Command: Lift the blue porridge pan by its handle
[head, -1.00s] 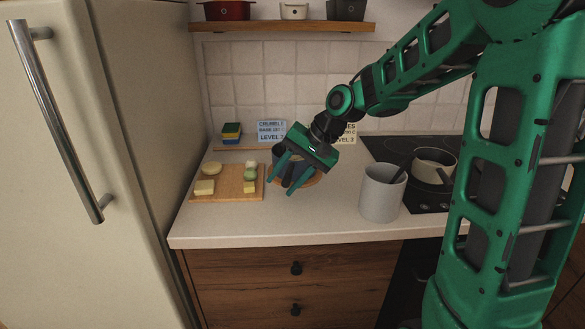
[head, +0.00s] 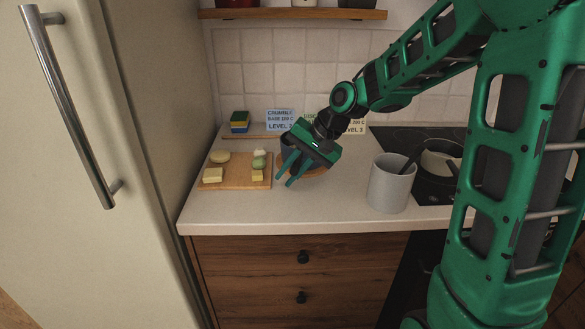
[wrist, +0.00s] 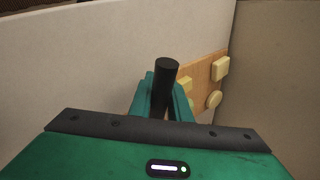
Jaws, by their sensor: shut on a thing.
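The blue porridge pan (head: 288,142) is mostly hidden behind my gripper in the head view; only a dark part of it shows above a round wooden board (head: 316,173) on the counter. My gripper (head: 286,178) points down and to the left in front of it, its fingers close together. In the wrist view, my gripper (wrist: 162,98) is shut on a black upright bar, the pan's handle (wrist: 166,72), which stands between the two fingers. I cannot tell whether the pan touches the board.
A cutting board (head: 240,183) with food pieces lies to the left. A grey-white crock (head: 391,188) stands close on the right, and a pot (head: 440,163) sits on the black hob. Sponges (head: 239,121) and label cards (head: 281,120) stand by the wall. The counter's front is clear.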

